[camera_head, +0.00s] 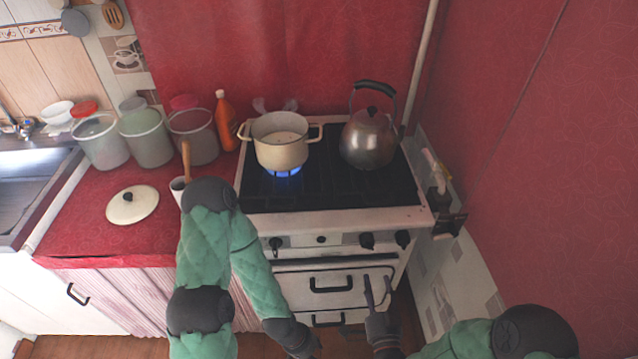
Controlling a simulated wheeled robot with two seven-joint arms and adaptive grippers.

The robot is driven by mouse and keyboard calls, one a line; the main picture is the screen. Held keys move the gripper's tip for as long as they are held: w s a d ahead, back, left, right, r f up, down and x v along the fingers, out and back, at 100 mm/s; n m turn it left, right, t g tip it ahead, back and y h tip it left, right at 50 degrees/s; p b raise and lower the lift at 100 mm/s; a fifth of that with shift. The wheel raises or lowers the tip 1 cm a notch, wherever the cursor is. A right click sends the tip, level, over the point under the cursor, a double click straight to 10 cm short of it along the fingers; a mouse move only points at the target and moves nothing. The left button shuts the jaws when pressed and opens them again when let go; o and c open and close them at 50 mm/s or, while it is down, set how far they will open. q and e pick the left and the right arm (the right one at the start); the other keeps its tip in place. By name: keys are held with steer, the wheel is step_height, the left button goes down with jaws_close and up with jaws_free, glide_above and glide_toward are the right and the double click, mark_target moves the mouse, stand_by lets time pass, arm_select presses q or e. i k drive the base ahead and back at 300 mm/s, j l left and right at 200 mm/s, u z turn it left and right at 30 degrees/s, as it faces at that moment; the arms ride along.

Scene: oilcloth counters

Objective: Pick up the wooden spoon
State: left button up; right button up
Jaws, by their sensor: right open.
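A light wooden handle (186,158), which looks like the wooden spoon's, stands upright in a white cup (178,188) on the red counter, left of the stove. Its lower end is hidden in the cup, and my left arm partly covers the cup. My left arm bends back down from there, and its dark gripper end (298,341) is low in front of the oven; its fingers are not clear. My right gripper (378,291) is open and empty in front of the oven door, far from the cup.
A cream pot (281,150) stands over a lit blue flame on the stove, with a kettle (369,137) to its right. A pot lid (132,205), several canisters (146,137) and an orange bottle (225,120) are on the counter. A slotted wooden utensil (113,15) hangs on the wall.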

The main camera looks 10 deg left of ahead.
mark_target(186, 145)
steer(key=u, duration=1.5)
